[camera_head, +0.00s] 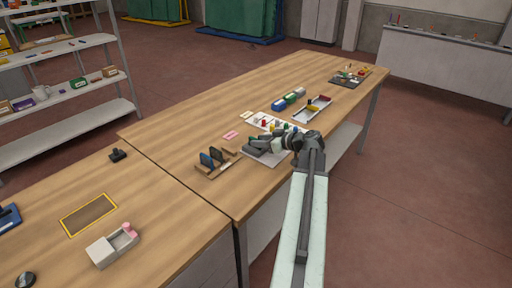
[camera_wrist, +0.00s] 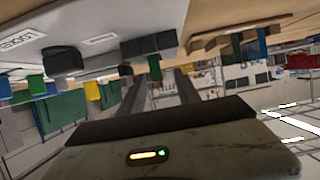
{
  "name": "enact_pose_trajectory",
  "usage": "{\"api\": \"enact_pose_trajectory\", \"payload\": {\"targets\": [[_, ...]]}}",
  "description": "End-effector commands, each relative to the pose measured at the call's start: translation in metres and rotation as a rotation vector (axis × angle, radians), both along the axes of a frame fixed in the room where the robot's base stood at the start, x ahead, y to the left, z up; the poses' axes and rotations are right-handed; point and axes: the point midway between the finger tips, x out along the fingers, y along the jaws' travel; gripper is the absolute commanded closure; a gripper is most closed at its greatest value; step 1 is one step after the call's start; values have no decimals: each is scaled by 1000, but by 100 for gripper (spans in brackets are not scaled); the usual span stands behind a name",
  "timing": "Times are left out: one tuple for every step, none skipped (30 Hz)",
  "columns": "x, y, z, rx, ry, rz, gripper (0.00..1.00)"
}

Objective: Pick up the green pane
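In the wrist view, which looks upside down, a small green pane (camera_wrist: 155,68) stands at a dark block (camera_wrist: 150,45). It appears between and beyond the fingertips of my gripper (camera_wrist: 164,78). The two dark fingers are apart with nothing visibly held between them. Another green piece (camera_wrist: 110,94) shows farther left, beside a yellow one (camera_wrist: 92,90). In the head view my gripper (camera_head: 250,147) is low over a pale mat (camera_head: 264,158) near the table's front edge. My arm hides much of the mat there, and I cannot pick out the pane clearly.
A wooden rack (camera_head: 208,171) with blue panes (camera_head: 207,159) stands just left of my gripper. A pink note (camera_head: 231,135) lies behind the rack. The back left tabletop is clear.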

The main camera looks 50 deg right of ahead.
Motion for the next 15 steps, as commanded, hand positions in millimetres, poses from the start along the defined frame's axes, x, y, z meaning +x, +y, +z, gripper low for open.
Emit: {"api": "enact_pose_trajectory", "payload": {"targets": [[10, -2, -8, 0, 0, 2, 61], [15, -1, -11, 0, 0, 2, 61], [22, -1, -13, -1, 0, 1, 61], [25, 0, -14, 0, 1, 1, 61], [28, 0, -15, 0, 1, 0, 61], [30, 0, -15, 1, 1, 0, 61], [30, 1, -14, 0, 1, -1, 61], [30, 1, -14, 0, 1, -1, 61], [30, 1, -13, 0, 1, -1, 61], [29, 1, -13, 0, 1, -2, 61], [29, 1, -13, 0, 0, -2, 61], [29, 0, -13, 0, 0, -2, 66], [29, 0, -13, 0, 0, -2, 75], [29, 0, -13, 0, 0, -2, 83], [29, 0, -13, 0, 0, -2, 94]]}}
